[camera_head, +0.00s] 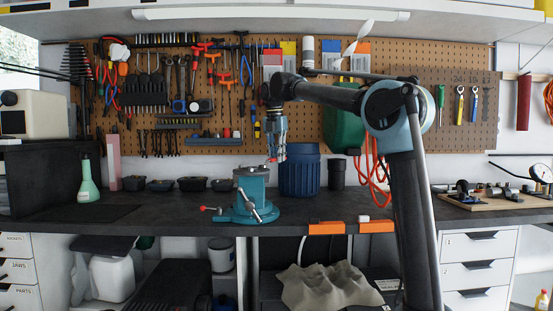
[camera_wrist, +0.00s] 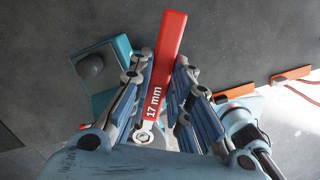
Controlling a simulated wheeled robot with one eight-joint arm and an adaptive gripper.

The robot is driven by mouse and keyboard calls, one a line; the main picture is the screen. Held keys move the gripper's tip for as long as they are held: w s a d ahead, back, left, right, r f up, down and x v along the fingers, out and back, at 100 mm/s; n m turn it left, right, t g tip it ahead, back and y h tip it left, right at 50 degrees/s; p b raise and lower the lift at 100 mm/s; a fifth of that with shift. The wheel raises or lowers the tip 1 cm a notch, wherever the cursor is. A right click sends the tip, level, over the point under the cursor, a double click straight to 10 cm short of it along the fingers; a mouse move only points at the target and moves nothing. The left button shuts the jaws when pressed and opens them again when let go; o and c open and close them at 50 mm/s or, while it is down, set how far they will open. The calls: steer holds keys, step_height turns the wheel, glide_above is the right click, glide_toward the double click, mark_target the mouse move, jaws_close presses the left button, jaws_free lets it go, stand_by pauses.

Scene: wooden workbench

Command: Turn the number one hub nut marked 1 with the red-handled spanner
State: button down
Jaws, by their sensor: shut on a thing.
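The red-handled spanner (camera_wrist: 168,45) lies between the fingers of my gripper (camera_wrist: 162,75) in the wrist view. Its handle reads "17 mm" and a metal ring end shows at the lower end. My gripper (camera_head: 277,158) is shut on it and points down, just above and right of the teal vise (camera_head: 252,190) in the head view. Only a small red part of the spanner shows there. A small grey round piece sits on top of the vise; I cannot make out nuts or a mark 1 on it.
A blue ribbed bin (camera_head: 300,172) stands right behind the vise. A green bottle (camera_head: 88,182) and small dark trays (camera_head: 193,184) stand to the left. Orange clamps (camera_head: 327,228) sit at the bench's front edge. A wooden board (camera_head: 495,200) with fittings lies at right.

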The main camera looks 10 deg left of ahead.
steer(key=shift+r, duration=2.7)
